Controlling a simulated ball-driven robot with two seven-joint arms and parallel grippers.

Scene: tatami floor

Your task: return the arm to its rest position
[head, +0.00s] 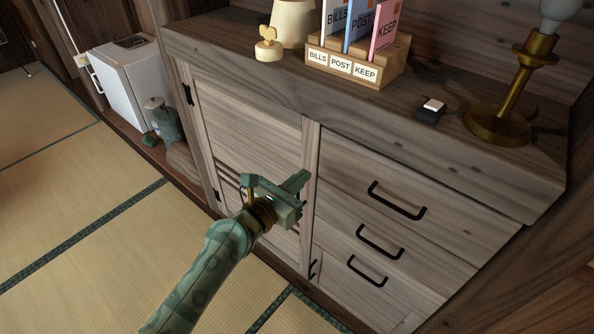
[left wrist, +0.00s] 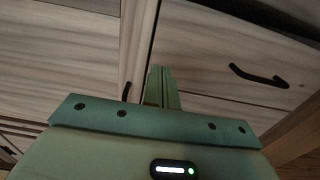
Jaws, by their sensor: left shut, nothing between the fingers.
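My left gripper (head: 297,183) is green and sits in front of the wooden cabinet (head: 255,115), near the edge between its slatted door and its drawers. Its fingers are shut together with nothing between them. In the left wrist view the closed fingers (left wrist: 162,88) point at the cabinet front, and a dark drawer handle (left wrist: 258,77) shows to their right. I cannot tell from these views how small the gap to the cabinet front is. My right gripper is not in view.
On the cabinet top stand a letter holder (head: 345,70) marked BILLS, POST and KEEP, a brass lamp (head: 508,95), a small switch box (head: 431,111) and a wooden ornament (head: 268,47). Three handled drawers (head: 415,170) face me. Tatami floor (head: 70,215) at left is clear.

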